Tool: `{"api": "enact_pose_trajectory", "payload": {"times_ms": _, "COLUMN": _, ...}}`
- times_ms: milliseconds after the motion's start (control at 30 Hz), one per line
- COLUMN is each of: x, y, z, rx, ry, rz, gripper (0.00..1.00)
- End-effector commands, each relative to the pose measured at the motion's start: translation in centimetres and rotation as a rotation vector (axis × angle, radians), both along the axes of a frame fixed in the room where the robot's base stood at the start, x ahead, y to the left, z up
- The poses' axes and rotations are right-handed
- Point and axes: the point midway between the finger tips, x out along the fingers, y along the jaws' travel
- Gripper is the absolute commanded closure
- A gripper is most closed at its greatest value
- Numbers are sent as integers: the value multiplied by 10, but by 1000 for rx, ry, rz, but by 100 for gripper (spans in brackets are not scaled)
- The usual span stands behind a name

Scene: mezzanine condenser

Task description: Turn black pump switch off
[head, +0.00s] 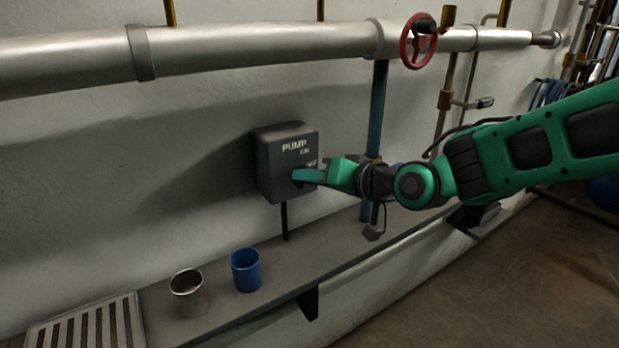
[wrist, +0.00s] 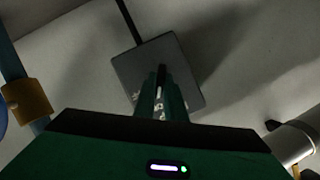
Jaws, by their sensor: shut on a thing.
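The black pump switch box (head: 278,170) is fixed to the wall and carries the white word "PUMP" on its front. My green gripper (head: 300,176) is at the lower front of the box, with its fingertips against the place where the switch sits. The fingers are shut on the switch, which they mostly hide. In the wrist view the box (wrist: 185,62) lies beyond my gripper (wrist: 160,72), whose fingers reach onto its face. I cannot make out the switch's position.
A steel cup (head: 188,293) and a blue cup (head: 246,270) stand on the ledge (head: 300,262) below the box, near a slatted grate (head: 90,325). A large pipe (head: 250,48) with a red valve wheel (head: 418,41) runs above. A blue vertical pipe (head: 378,110) stands behind my arm.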

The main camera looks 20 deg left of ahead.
Motion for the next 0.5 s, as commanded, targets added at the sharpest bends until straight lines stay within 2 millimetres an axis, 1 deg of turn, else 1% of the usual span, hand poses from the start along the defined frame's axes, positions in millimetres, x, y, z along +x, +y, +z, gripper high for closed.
{"api": "enact_pose_trajectory", "payload": {"times_ms": 67, "x": 4, "y": -4, "z": -3, "rx": 22, "ry": 32, "rz": -10, "gripper": 100}}
{"api": "enact_pose_trajectory", "payload": {"times_ms": 500, "x": 7, "y": -7, "z": -7, "rx": 263, "ry": 321, "rz": -14, "gripper": 100}}
